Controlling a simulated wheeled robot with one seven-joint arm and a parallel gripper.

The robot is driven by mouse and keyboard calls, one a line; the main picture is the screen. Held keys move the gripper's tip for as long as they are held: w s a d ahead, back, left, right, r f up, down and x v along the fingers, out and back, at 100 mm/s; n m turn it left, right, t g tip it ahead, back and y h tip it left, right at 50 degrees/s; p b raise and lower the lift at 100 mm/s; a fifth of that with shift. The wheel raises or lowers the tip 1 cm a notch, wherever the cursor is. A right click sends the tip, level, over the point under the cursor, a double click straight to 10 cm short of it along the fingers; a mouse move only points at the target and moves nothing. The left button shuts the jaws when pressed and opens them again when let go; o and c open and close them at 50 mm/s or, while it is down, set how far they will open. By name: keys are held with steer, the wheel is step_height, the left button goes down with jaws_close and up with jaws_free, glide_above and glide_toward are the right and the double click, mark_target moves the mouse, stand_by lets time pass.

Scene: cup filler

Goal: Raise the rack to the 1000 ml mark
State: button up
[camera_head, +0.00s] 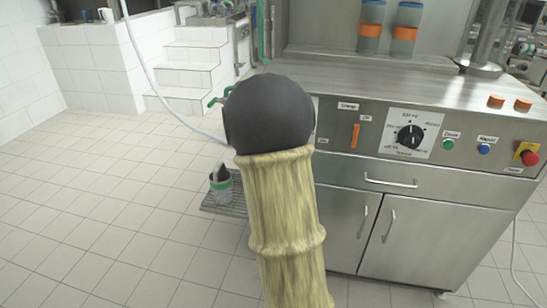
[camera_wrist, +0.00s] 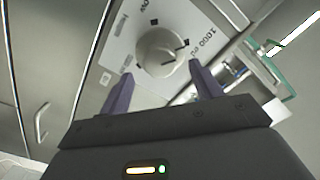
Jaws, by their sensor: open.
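In the wrist view, a pale round knob (camera_wrist: 157,50) sits on a white plate (camera_wrist: 118,62) with printed marks, one reading "1000 ml". Dark ticks lie around the knob; I cannot tell which mark it points to. My gripper (camera_wrist: 162,86) is open, with its two purple fingers on either side of the knob's lower part in the picture. I cannot tell whether they touch it. In the head view my arm hides the gripper and this knob. A wire rack (camera_head: 236,213) sits low at the machine's left side, partly behind my arm, with a grey-green cup (camera_head: 222,188) on it.
The steel machine (camera_head: 345,175) stands at right, with a black dial (camera_head: 410,136) and push buttons on its front. A green-framed part (camera_wrist: 264,66) lies right of the knob in the wrist view. White steps (camera_head: 190,65) stand behind. The tiled floor at left is clear.

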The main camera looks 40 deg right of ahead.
steer(key=b+v, duration=0.5)
steer(key=v, duration=0.7)
steer(key=shift+s+a, duration=0.15)
steer(key=shift+a, duration=0.15)
steer(key=w+a+f+n+y+p, duration=0.1)
steer(key=w+a+f+n+y, duration=0.2)
steer(key=a+f+n+y, duration=0.8)
steer(key=s+a+f+n+g+y+p, duration=0.3)
steer(key=s+a+f+n+g, duration=0.2)
steer(key=s+a+n+g, duration=0.55)
step_height(320, 180, up, 37)
steer(key=s+m+t+p, duration=0.1)
steer(key=m+p, duration=0.2)
steer(key=p, duration=3.3)
steer(key=shift+s+d, duration=0.25)
steer(key=shift+d, duration=0.2)
